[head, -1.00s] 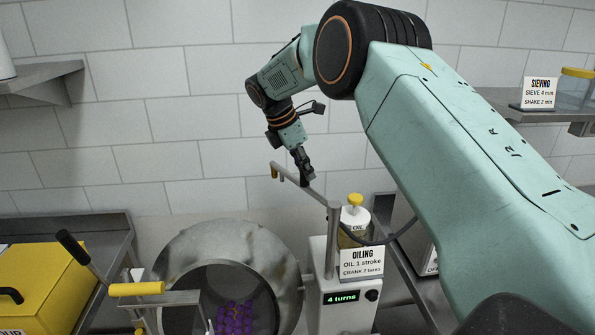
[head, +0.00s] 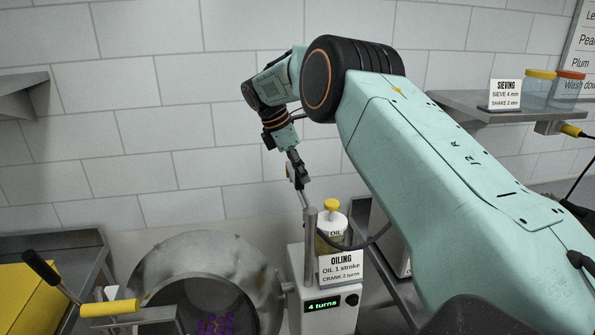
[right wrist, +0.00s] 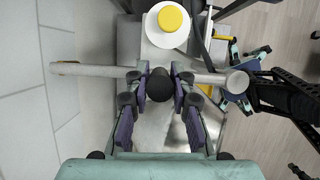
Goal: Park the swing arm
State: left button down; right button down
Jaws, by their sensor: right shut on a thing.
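The swing arm is a grey metal bar (right wrist: 95,70) on an upright post (head: 310,240) at the oiling unit (head: 325,300). In the head view the bar is foreshortened, running from the post top back towards the wall. My right gripper (head: 301,180) is above it and hides part of it. In the right wrist view the gripper (right wrist: 160,95) is shut on a black knob (right wrist: 160,85) standing on the bar. The bar's free end lies left, its post end right. My left gripper is not in view.
A yellow-capped oil bottle (head: 331,222) stands close beside the post, behind the oiling sign (head: 341,268). A round metal drum (head: 170,260) with purple pieces is open at the left. A yellow crank handle (head: 108,308) is in front. A shelf (head: 470,103) with jars is at right.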

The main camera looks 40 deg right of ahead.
dwell(0.3)
jog(key=c, duration=1.1)
grip_release()
jog(key=shift+d, duration=0.1)
jog(key=shift+c, duration=0.2)
jog(key=v, duration=1.2)
jog(key=shift+f, duration=0.1)
